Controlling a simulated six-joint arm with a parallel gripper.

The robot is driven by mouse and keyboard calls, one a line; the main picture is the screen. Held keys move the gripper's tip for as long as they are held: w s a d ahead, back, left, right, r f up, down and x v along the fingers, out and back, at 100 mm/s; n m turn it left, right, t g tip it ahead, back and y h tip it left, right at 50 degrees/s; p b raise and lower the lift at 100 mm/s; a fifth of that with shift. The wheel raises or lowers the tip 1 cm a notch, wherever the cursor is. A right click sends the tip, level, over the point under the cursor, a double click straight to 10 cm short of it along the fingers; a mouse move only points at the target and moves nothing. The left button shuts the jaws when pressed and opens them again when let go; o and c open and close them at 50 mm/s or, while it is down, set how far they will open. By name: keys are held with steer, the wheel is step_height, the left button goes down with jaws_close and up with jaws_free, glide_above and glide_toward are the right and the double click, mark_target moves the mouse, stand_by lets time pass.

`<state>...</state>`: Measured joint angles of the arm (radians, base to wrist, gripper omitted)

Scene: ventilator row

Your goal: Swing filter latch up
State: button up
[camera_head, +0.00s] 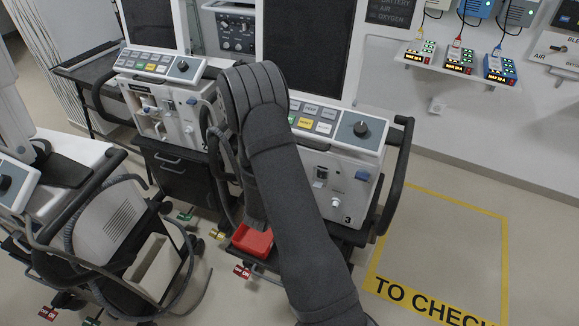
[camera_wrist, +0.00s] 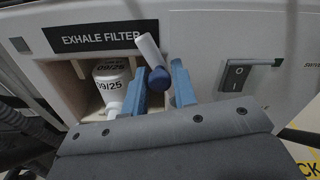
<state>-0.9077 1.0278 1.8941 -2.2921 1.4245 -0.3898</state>
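The filter latch (camera_wrist: 147,50) is a white lever with a blue knob (camera_wrist: 158,79) at its lower end, under the "EXHALE FILTER" label (camera_wrist: 98,38). It slants down to the right. A white filter marked 09/25 (camera_wrist: 109,85) sits in the open bay left of it. My gripper (camera_wrist: 160,80) has its two blue fingers apart, one on each side of the knob. Whether they press on the knob I cannot tell. In the head view my dark arm hides the gripper and the latch, in front of the ventilator marked 3 (camera_head: 347,206).
A rocker switch (camera_wrist: 236,76) sits right of the latch. A black side handle (camera_head: 398,180) flanks the ventilator, and a red tray (camera_head: 252,240) is low beside my arm. Another ventilator (camera_head: 160,105) stands left. The yellow-outlined floor area (camera_head: 440,240) at right is clear.

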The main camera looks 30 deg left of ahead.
jaws_close()
steer(key=shift+d+r+m, duration=0.1)
steer(key=shift+d+m, duration=0.5)
steer(key=shift+m, duration=0.65)
steer(key=shift+d+r+m, duration=0.1)
steer(key=shift+d+m, duration=0.5)
steer(key=shift+m, duration=0.65)
steer(key=shift+o, duration=2.3)
jaws_free()
steer(key=shift+w, duration=0.1)
steer(key=s+d, duration=0.1)
steer(key=s, duration=1.6)
steer(key=shift+s+d, duration=0.15)
steer(key=shift+s, duration=0.05)
steer(key=shift+w, duration=0.1)
steer(key=w+a, duration=0.1)
steer(key=w, duration=1.6)
steer(key=shift+a, duration=0.15)
